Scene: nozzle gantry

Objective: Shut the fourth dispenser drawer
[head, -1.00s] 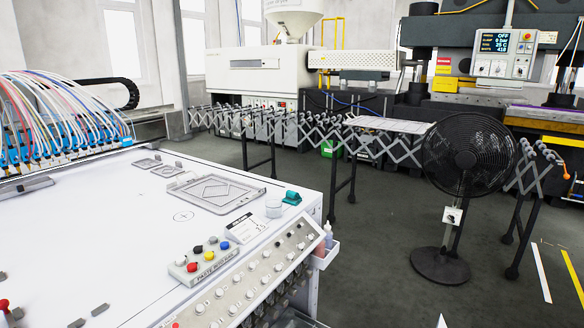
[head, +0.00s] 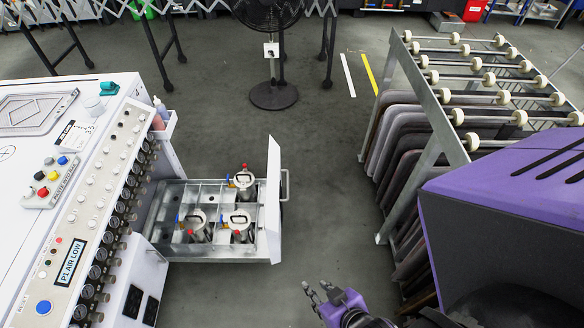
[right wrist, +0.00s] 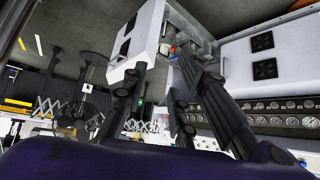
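An open drawer (head: 272,205) sticks out to the right from the lower part of the white dispenser cabinet (head: 75,215). Its divided tray holds three metal canisters (head: 240,222) with black handles and red and blue fittings. A bar handle (head: 286,188) is on the outer face of the drawer front. I cannot tell the drawer's number. My right gripper (head: 317,288) is empty and open, to the right of and nearer than the drawer front, apart from it. In the right wrist view its dark fingers (right wrist: 158,88) are spread. My left gripper is out of view.
A rack with white rollers and dark hanging pads (head: 430,150) stands at the right. A black fan (head: 270,50) stands on the floor beyond the drawer. Bare floor lies between drawer and rack. Gauges and knobs (head: 105,240) line the cabinet's front edge.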

